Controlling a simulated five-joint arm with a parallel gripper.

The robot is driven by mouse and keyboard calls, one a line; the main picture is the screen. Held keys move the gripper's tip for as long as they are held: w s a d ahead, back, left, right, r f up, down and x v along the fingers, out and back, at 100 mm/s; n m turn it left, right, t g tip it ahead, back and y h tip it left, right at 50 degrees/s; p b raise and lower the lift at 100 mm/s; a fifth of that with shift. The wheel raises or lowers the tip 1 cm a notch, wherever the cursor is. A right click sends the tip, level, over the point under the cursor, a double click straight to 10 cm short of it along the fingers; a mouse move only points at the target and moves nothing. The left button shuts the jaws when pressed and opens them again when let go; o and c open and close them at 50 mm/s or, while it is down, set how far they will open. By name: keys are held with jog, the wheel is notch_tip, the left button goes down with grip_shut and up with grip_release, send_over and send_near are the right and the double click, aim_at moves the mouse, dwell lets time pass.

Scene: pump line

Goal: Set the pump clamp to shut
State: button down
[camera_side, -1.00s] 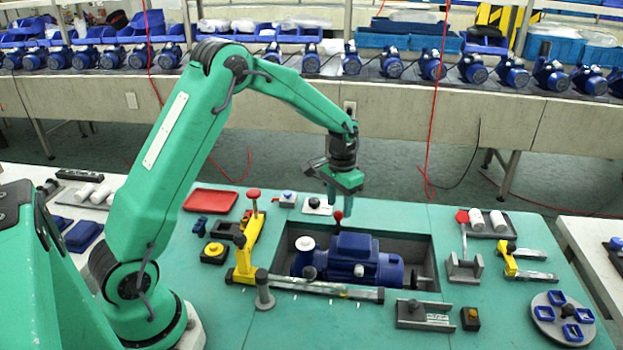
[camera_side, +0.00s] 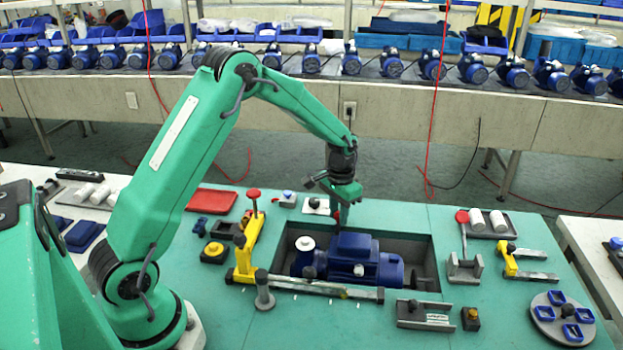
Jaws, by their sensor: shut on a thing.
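The blue pump (camera_side: 352,262) lies in a dark recess of the green table. A small red knob (camera_side: 337,213) stands at the recess's back edge, behind the pump. My gripper (camera_side: 341,204) points down and is shut on this red knob; its fingers hide part of the knob. I cannot tell for certain that the knob belongs to the pump clamp. A yellow clamp frame (camera_side: 246,250) with a red top knob (camera_side: 253,194) stands left of the recess. A grey bar (camera_side: 325,287) runs from it along the recess's front edge.
A red-topped lever (camera_side: 462,218) on a grey bracket stands right of the recess. A second yellow fixture (camera_side: 511,262) is further right. A red tray (camera_side: 212,200) and a yellow-and-black button (camera_side: 214,251) are to the left. A round disc with blue frames (camera_side: 543,322) is front right.

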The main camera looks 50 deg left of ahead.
jog(key=shift+s+d, duration=1.25)
jog(key=c, duration=1.2)
grip_release()
jog(key=shift+r, duration=0.1)
jog(key=shift+r, duration=3.85)
